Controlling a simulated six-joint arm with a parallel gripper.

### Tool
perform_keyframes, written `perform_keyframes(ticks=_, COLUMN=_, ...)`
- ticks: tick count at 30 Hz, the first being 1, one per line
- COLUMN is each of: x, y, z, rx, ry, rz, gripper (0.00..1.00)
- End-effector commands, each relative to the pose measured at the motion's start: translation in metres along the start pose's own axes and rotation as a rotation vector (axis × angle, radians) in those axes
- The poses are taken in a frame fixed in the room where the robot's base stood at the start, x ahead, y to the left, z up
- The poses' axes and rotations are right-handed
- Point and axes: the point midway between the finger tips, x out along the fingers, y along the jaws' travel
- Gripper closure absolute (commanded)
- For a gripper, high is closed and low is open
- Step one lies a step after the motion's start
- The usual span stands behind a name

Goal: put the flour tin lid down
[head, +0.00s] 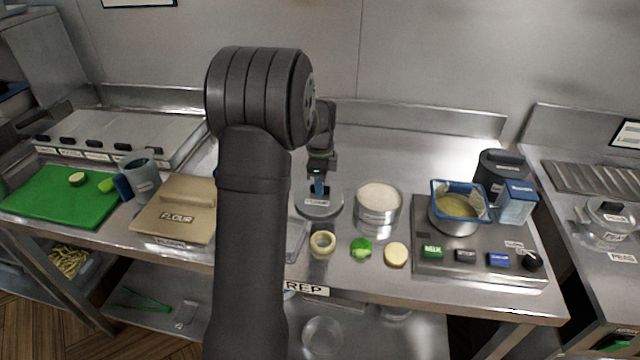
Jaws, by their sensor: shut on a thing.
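The flour tin lid (333,210) is a round grey metal disc with a small label, just left of the open tin. My gripper (319,190) is above it, pointing down and shut on it. I cannot tell whether the lid touches the counter or hangs slightly above it. The flour tin (378,218) stands open, with pale flour showing inside. My arm hides part of the counter left of the lid.
A tape roll (322,246), a green item (361,249) and a pale round piece (396,255) lie in front. The mixer base (470,265) with a bowl is right. A flour bag (176,212) and green board (60,198) are left. Counter behind the tin is clear.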

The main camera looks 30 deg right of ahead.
Motion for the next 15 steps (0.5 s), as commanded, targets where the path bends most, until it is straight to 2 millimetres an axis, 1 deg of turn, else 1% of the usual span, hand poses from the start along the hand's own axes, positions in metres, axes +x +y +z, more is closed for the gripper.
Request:
perform_keyframes(ticks=5, x=0.0036, y=0.0000, z=-0.0001, rx=0.000, ry=0.000, rz=0.000, gripper=1.00)
perform_keyframes(ticks=6, x=0.0030, y=0.0000, z=-0.0001, rx=0.000, ry=0.000, rz=0.000, gripper=0.78)
perform_keyframes(ticks=8, x=0.0029, y=0.0000, z=-0.0001, rx=0.000, ry=0.000, rz=0.000, gripper=0.66)
perform_keyframes(ticks=9, x=0.0029, y=0.0000, z=-0.0001, rx=0.000, ry=0.000, rz=0.000, gripper=0.64)
perform_keyframes(ticks=15, x=0.0028, y=0.0001, z=-0.0001, rx=0.000, ry=0.000, rz=0.000, gripper=0.64)
